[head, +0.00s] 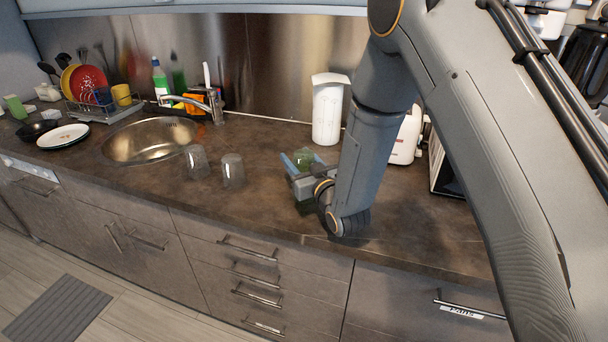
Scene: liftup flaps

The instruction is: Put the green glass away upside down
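The green glass (304,155) is on the right half of the counter, in front of the white canister. My gripper (302,161) reaches down to it from the right, with one bluish finger on either side of the glass. Whether the fingers touch the glass cannot be told. My gripper and wrist hide part of the glass, so which way up it is and whether it rests on the counter are unclear. Two clear glasses (196,162) and (232,170) stand left of it, right of the sink.
A round sink (150,141) with a faucet (212,105) is at the left. A dish rack (104,108) and plates (63,136) lie beyond it. A cabinet edge (200,7) crosses the top.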

